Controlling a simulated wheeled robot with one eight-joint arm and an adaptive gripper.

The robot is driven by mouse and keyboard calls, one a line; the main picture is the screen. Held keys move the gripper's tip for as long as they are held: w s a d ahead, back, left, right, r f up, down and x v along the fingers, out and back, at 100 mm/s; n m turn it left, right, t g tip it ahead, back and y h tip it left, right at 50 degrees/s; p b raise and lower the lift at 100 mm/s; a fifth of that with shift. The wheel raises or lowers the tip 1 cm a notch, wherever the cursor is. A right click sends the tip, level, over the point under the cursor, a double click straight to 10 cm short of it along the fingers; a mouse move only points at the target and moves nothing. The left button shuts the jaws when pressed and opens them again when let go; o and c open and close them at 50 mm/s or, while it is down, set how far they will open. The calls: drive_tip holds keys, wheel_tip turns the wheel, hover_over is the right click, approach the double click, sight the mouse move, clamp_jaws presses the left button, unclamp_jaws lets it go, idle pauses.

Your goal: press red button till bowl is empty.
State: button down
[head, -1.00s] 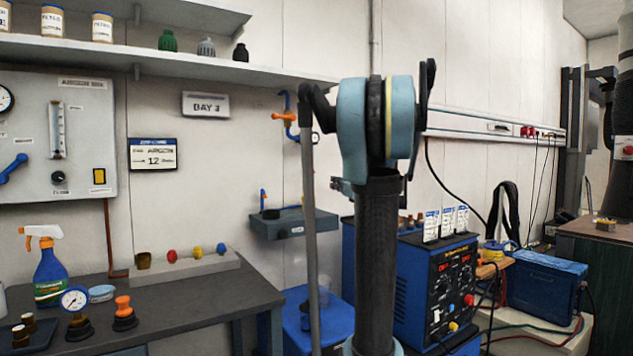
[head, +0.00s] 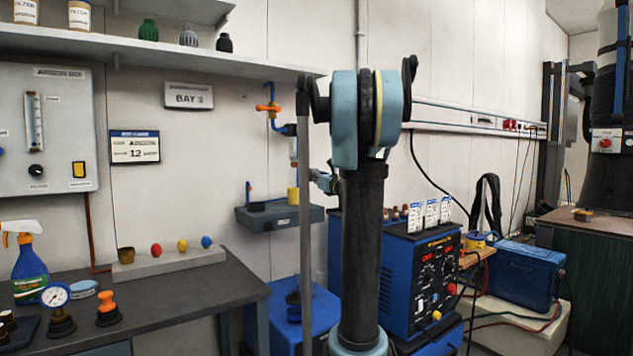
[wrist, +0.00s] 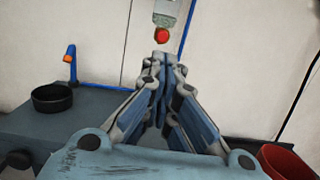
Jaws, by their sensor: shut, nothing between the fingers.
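In the wrist view a round red button (wrist: 162,35) sits at the lower end of a grey fitting. My gripper (wrist: 161,60) is shut and empty, its fingertips pointing at the button from just below it in the picture; I cannot tell whether they touch. A black bowl (wrist: 52,98) stands on a grey shelf at the left; its inside is dark and I see no contents. In the head view my gripper (head: 325,181) is partly hidden behind my arm. The bowl (head: 257,206) shows there on the wall shelf (head: 280,219).
A red container (wrist: 286,162) is at the lower right in the wrist view. A yellow cup (head: 293,195) stands on the shelf. A blue welder (head: 425,280) and a workbench (head: 190,295) flank my arm.

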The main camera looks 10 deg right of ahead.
drive_tip(key=x, duration=0.8)
drive_tip(key=shift+w, duration=0.35)
drive_tip(key=shift+a, duration=0.15)
drive_tip(key=shift+x, duration=1)
drive_tip(key=v, duration=1.4)
idle(0.4)
